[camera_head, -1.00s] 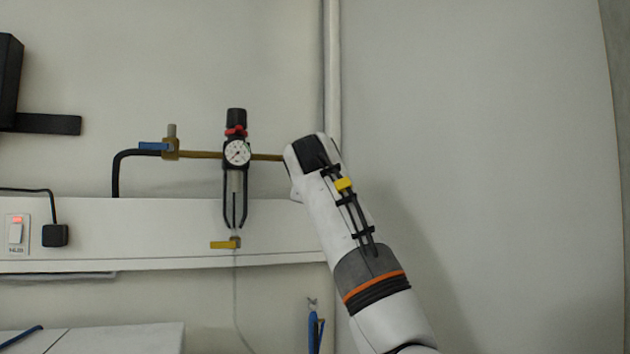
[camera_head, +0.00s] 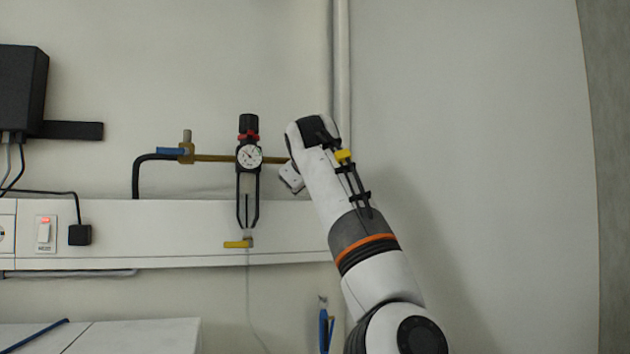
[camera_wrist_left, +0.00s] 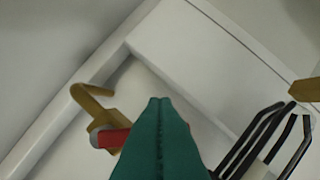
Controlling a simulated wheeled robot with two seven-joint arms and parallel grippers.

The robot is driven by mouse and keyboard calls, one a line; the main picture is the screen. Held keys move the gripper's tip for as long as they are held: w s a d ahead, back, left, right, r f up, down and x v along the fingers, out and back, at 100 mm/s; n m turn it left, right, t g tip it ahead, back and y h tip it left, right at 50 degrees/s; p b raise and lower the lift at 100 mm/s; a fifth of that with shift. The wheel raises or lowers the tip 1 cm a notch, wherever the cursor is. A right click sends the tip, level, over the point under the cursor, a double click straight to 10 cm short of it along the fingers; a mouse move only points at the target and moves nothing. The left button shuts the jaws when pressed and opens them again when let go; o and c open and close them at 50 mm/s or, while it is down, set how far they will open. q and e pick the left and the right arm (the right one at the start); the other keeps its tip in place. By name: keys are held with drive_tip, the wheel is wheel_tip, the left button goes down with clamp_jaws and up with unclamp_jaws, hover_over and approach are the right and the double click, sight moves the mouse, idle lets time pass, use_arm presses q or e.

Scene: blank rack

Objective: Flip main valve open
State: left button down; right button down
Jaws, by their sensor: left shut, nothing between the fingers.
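A brass valve (camera_head: 186,155) with a blue lever (camera_head: 171,151) sits on the wall pipe; the lever lies level, pointing left. A gauge regulator (camera_head: 249,156) hangs to its right, with a level yellow lever (camera_head: 238,244) below. My one visible arm (camera_head: 335,195) rises from lower right; its wrist covers the pipe's right end and hides its gripper. In the left wrist view, my left gripper's green fingers (camera_wrist_left: 160,105) are together, empty. A red part (camera_wrist_left: 110,138) with a bent brass piece (camera_wrist_left: 93,95) is left of them, partly hidden. I cannot tell whether they touch.
Black bent bars (camera_wrist_left: 265,135) lie close right of the fingers. White trunking (camera_head: 180,235) runs below the pipe, with a switch (camera_head: 45,233) and black plug (camera_head: 79,235). A vertical pipe (camera_head: 341,60) runs behind my wrist. The wall right of the arm is bare.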

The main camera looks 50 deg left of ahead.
use_arm(q)
drive_tip(key=m, duration=0.1)
drive_tip(key=s+r+m+g+p, duration=0.1)
drive_tip(key=m, duration=0.1)
drive_tip(key=a+r+m+g, duration=0.1)
drive_tip(key=shift+s+y+p, duration=0.3)
drive_tip(key=shift+s+p, duration=0.05)
use_arm(e)
drive_tip(key=shift+a+r, duration=0.25)
drive_tip(key=shift+r, duration=0.25)
drive_tip(key=shift+a+r, duration=0.25)
drive_tip(key=shift+r, duration=0.2)
drive_tip(key=shift+d+r, duration=0.1)
use_arm(q)
drive_tip(key=shift+w+d+p, duration=0.4)
drive_tip(key=shift+w+p, duration=0.15)
drive_tip(key=shift+w, duration=0.2)
use_arm(e)
drive_tip(key=shift+d+r, duration=0.2)
drive_tip(key=shift+r, duration=0.25)
